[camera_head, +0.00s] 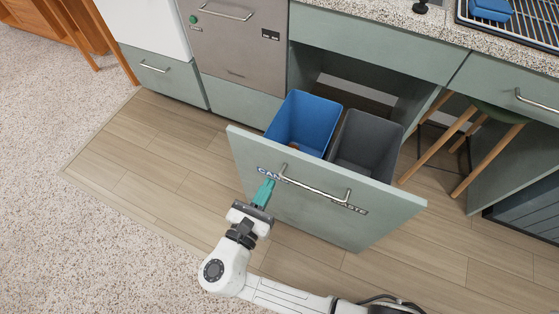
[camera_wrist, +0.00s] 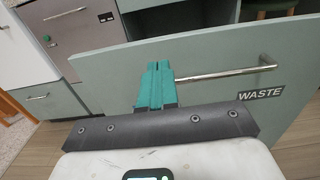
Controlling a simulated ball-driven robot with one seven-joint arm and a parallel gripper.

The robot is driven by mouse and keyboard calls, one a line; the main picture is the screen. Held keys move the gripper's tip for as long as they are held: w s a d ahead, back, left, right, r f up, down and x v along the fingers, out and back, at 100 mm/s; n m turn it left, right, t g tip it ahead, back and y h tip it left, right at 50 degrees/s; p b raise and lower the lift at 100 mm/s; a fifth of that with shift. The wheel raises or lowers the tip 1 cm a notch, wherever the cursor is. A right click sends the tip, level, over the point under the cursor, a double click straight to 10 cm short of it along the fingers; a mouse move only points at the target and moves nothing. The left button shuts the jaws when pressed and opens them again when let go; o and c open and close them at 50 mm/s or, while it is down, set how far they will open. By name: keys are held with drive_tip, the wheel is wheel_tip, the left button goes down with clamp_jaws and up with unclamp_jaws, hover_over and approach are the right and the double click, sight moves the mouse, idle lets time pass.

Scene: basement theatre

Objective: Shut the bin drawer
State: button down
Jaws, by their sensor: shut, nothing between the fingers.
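The bin drawer (camera_head: 310,217) is pulled far out from the counter, with a pale green front, a metal bar handle and labels, one reading WASTE. It holds a blue bin (camera_head: 303,122) and a grey bin (camera_head: 367,146). My gripper (camera_head: 266,188), with teal fingers, is shut and empty in front of the drawer front, near the left end of the handle (camera_head: 314,184). In the wrist view the shut fingers (camera_wrist: 154,68) overlap the left end of the handle (camera_wrist: 225,74); I cannot tell whether they touch the front. Part of the left label is hidden behind the fingers.
A grey appliance (camera_head: 236,50) and a white unit stand left of the opening. A stool (camera_head: 470,140) stands close right of the drawer. A dish rack (camera_head: 510,22) sits on the speckled counter. The wooden floor (camera_head: 160,150) left of the drawer is clear.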

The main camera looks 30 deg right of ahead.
sight(286, 154)
drive_tip(key=x, duration=0.8)
